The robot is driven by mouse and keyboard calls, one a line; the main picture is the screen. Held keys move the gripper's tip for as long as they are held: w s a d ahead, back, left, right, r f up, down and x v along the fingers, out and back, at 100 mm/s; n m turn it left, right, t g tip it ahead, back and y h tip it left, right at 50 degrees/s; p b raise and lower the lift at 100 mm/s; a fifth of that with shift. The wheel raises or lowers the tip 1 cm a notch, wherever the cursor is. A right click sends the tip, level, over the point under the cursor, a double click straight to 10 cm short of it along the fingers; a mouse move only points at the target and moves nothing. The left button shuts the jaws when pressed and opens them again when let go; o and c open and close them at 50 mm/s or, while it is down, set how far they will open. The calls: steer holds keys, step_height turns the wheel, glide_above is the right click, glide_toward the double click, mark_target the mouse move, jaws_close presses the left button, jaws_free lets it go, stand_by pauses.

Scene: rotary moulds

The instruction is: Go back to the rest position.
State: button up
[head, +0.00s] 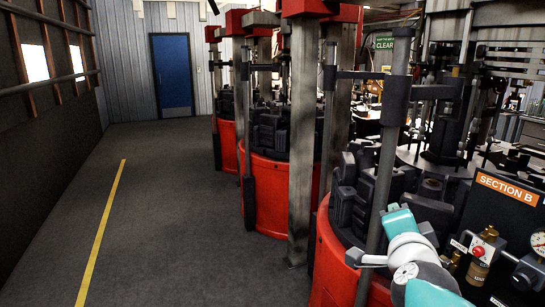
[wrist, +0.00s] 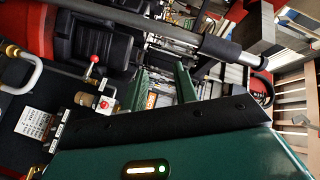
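My gripper (wrist: 163,80) shows in the wrist view as two green fingers beyond the dark edge of my teal wrist housing, which has a lit green light. The fingers stand apart, with nothing seen between them, so it is open and empty. A valve with a red knob (wrist: 104,102) and a red-tipped lever (wrist: 95,59) are to its left. In the head view my teal and white arm is at the lower right, beside the nearest red mould machine (head: 327,262).
A dark panel with an orange "SECTION B" sign (head: 508,188) and a red-knobbed valve (head: 478,251) stands right of my arm. A grey post (head: 382,185) rises close by; a grey bar (wrist: 165,28) crosses the wrist view. The floor (head: 165,220) at left is clear to the blue door (head: 172,75).

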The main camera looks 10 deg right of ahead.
steer(key=a+f+n+g+y, duration=0.2)
steer(key=a+f+n+y, duration=0.2)
steer(key=a+n, duration=0.3)
steer(key=a+f+n+g+y, duration=0.1)
steer(key=a+f+n+y, duration=0.3)
steer(key=a, duration=0.4)
steer(key=s+a+f+n+g, duration=0.4)
steer(key=s+f+n+g, duration=0.1)
steer(key=s, duration=0.4)
steer(key=shift+s+f+n+g, duration=0.15)
steer(key=shift+f+n+g, duration=0.25)
steer(key=shift+f+n, duration=0.55)
steer(key=shift+d+r, duration=0.2)
steer(key=shift+d, duration=0.05)
